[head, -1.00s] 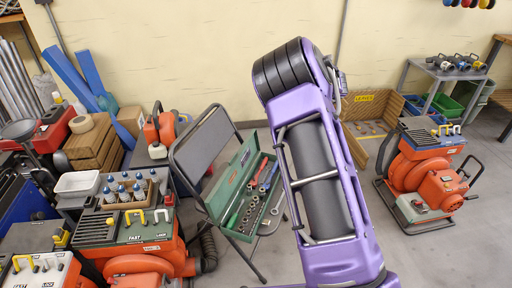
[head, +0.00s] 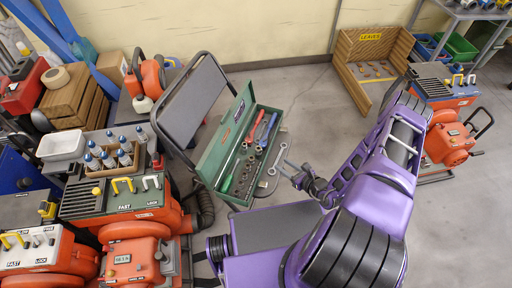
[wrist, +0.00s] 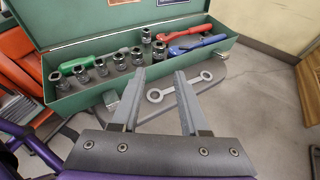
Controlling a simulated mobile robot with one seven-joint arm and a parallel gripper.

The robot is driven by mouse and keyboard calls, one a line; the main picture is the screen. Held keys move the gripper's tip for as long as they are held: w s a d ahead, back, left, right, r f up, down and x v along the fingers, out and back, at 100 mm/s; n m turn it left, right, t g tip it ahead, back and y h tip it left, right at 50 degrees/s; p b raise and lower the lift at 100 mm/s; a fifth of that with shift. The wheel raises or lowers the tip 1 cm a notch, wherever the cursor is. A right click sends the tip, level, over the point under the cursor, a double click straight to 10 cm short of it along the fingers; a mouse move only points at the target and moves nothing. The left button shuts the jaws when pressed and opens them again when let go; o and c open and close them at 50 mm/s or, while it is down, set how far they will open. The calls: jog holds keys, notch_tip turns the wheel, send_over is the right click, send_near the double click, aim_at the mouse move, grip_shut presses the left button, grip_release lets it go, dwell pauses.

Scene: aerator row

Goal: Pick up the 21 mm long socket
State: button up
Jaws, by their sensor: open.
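Several metal sockets stand in the open green toolbox (head: 215,167); they show small in the head view (head: 246,168) and larger in a loose row in the wrist view (wrist: 119,61). Heights and widths differ, but no size marking is readable, so I cannot tell which is the 21 mm long socket. My gripper (head: 299,178) is right of the toolbox in the head view. In the wrist view my gripper (wrist: 160,80) is open and empty, its two fingers apart, pointing towards the box's near wall, with the sockets beyond.
The toolbox also holds a green-handled tool (wrist: 77,65), a red-handled tool (wrist: 190,32) and a blue-handled tool (wrist: 200,46). A double-ended ring wrench (wrist: 180,87) lies outside its near wall. A folding chair (head: 188,100) supports the box.

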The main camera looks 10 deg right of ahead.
jog(key=b, duration=0.1)
send_near(258, 148)
jog(key=x, duration=0.3)
jog(key=shift+f, duration=0.1)
jog(key=shift+b+x, duration=0.55)
jog(key=shift+x, duration=2.6)
jog(key=shift+a, duration=0.15)
grip_shut()
jog(key=shift+r, duration=0.2)
